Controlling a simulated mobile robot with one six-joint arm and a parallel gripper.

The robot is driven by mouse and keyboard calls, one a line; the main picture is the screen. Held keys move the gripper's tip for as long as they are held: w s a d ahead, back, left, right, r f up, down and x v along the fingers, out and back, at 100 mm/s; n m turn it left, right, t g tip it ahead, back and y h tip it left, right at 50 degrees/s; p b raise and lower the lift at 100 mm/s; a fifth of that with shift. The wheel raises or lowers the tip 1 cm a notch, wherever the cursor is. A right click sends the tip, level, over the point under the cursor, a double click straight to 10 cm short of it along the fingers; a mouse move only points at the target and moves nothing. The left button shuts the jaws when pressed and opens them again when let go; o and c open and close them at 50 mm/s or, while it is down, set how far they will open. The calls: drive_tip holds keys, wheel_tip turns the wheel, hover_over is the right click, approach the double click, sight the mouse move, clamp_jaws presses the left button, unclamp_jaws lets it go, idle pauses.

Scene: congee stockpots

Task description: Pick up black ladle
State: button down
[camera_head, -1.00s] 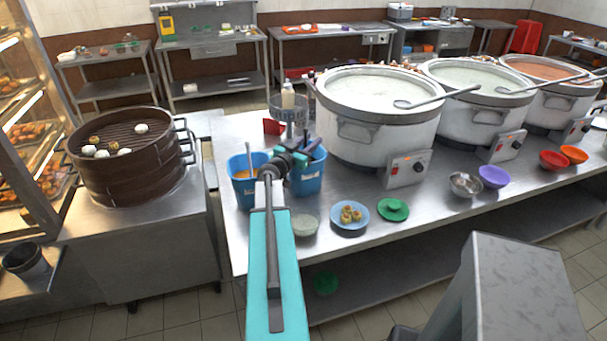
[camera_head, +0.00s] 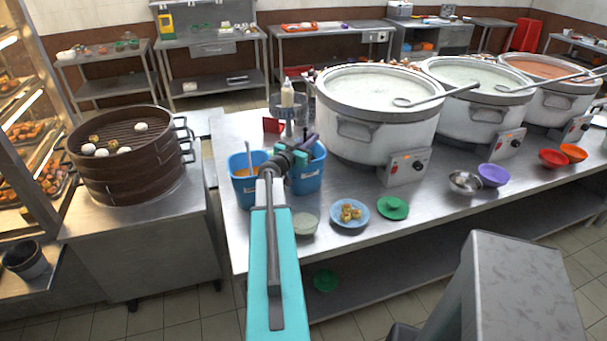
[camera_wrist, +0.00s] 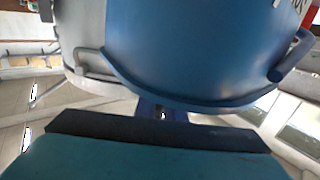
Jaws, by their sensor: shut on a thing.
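My gripper (camera_head: 297,158) is at the right-hand blue container (camera_head: 307,176) on the steel counter. It is shut, apparently on a dark, slender handle (camera_head: 308,141) that slants up beside it. This seems to be the black ladle; its bowl is hidden from view. In the wrist view, a large blue curved surface with a side handle (camera_wrist: 200,50), likely a container, fills the upper middle. The fingertips and the held part cannot be made out clearly there.
A left-hand blue container (camera_head: 243,185) stands close by. A large white stockpot (camera_head: 365,135) with a grey ladle across its rim is just right. A grey bowl (camera_head: 306,226), blue plate (camera_head: 336,222) and green lid (camera_head: 393,208) lie in front.

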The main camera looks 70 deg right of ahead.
drive_tip(key=shift+r, duration=0.1)
wheel_tip(320, 180, up, 18)
drive_tip(key=f+b, duration=0.1)
drive_tip(key=b+v, duration=0.2)
drive_tip(key=v, duration=1.6)
drive_tip(key=shift+r, duration=0.4)
idle(0.5)
drive_tip(key=r+p, duration=0.1)
drive_tip(key=p, duration=0.1)
drive_tip(key=shift+r+p, duration=0.25)
drive_tip(key=shift+p, duration=0.05)
idle(1.2)
